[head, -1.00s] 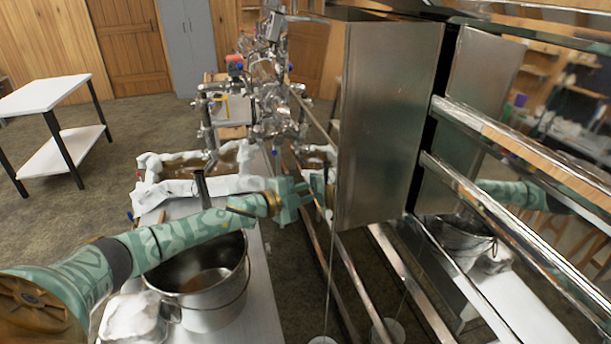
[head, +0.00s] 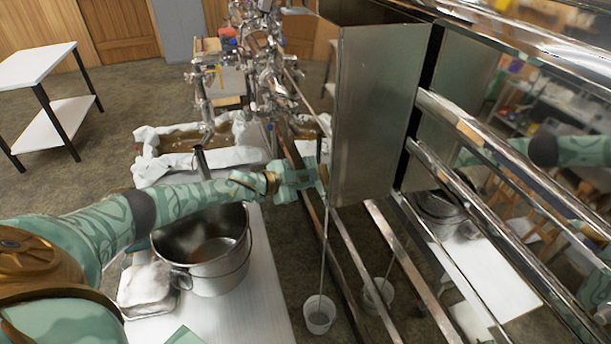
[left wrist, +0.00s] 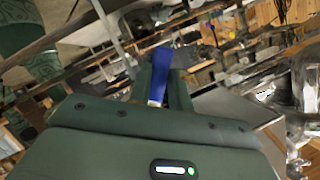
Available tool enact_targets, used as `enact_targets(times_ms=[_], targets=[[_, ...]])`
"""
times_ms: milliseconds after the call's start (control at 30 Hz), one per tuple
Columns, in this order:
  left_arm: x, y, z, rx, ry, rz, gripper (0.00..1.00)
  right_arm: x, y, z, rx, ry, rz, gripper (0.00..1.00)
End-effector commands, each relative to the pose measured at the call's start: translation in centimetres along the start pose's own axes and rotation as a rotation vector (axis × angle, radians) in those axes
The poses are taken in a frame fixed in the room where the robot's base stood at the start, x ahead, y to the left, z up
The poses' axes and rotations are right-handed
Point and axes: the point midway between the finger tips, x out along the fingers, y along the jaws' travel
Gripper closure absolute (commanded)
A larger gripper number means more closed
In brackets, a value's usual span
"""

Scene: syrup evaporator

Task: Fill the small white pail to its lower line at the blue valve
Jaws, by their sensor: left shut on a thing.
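The small white pail (head: 319,327) stands low beside the evaporator, with a thin dark streak running down into it from near my gripper. Some greyish content shows inside, but its lines and exact level are too small to read. My left gripper (head: 322,176) is at the edge of the metal panel (head: 374,115), above the pail. In the left wrist view, my gripper (left wrist: 165,88) is shut on a blue valve handle (left wrist: 160,75). The valve body is hidden in the head view. My right gripper is not in view.
Shiny rails (head: 410,290) run at the right and mirror the room. A white cart (head: 35,65) stands at the far left.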

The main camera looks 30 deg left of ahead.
Motion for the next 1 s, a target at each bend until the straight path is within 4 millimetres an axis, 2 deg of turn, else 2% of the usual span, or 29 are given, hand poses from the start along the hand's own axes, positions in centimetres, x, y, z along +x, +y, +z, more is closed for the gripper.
enact_targets(times_ms=[367,400,467,767,867,1000], targets=[[0.0,0.1,0.1,-0.003,-0.001,0.002,1.0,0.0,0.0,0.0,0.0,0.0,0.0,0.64],[0.0,0.1,0.1,-0.003,-0.001,0.002,0.72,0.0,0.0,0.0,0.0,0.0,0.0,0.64],[0.0,0.1,0.1,-0.003,-0.001,0.002,0.58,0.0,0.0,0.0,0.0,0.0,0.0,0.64],[-0.2,0.0,0.0,-0.003,-0.001,0.001,0.58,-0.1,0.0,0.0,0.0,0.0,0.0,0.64],[-1.1,0.1,0.1,-0.004,-0.001,0.002,0.58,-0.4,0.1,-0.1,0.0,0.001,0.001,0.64],[-4.0,0.0,0.0,-0.002,-0.004,0.003,0.58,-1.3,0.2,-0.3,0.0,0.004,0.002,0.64]])
